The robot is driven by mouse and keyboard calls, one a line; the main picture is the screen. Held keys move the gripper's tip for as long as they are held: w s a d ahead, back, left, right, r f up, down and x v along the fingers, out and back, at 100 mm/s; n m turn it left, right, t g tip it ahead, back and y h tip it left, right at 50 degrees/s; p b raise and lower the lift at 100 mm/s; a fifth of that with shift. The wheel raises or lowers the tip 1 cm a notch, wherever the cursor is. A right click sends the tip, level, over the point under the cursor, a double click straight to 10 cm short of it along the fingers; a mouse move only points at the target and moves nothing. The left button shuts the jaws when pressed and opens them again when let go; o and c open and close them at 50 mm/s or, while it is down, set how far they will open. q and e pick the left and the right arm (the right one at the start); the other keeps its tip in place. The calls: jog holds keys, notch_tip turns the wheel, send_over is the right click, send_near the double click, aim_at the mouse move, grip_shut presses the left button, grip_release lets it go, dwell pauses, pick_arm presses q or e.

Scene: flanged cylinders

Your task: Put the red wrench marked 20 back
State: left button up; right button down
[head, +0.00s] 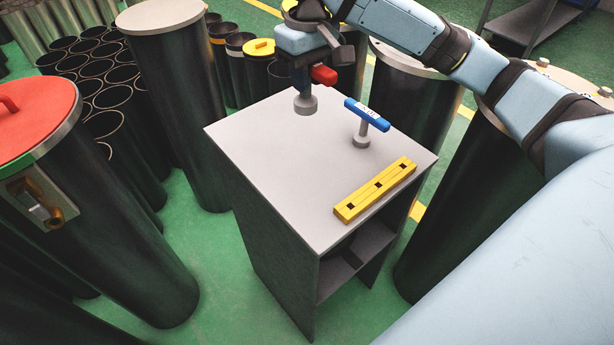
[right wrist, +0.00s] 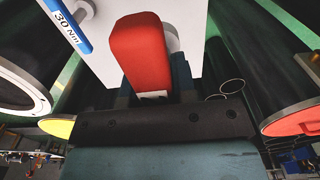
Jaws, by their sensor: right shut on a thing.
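The red wrench (head: 323,75) is a T-shaped tool with a red handle and a grey round socket at its foot. My right gripper (head: 301,62) is shut on it, at the far corner of the grey cabinet top (head: 265,140). The wrench looks upright; its socket is at or just above the cabinet top, and I cannot tell whether it touches. In the right wrist view the red handle (right wrist: 138,50) sticks out from my gripper (right wrist: 155,97); its marking does not show. My left gripper is not in view.
A blue wrench (head: 367,114) stands upright on the cabinet top; it reads 30 Nm in the right wrist view (right wrist: 68,27). A yellow bar with dark square holes (head: 375,190) lies near the front right edge. Tall dark cylinders surround the cabinet, one with a red lid (head: 35,115).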

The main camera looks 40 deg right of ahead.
notch_tip(320, 180, down, 20)
jog(key=shift+w+r+p, duration=0.1)
jog(key=shift+r+p, duration=0.1)
jog(key=shift+p, duration=0.85)
jog(key=shift+a+f, duration=0.1)
jog(key=shift+f, duration=0.05)
jog(key=c, duration=0.9)
grip_release()
jog(key=shift+f, duration=0.1)
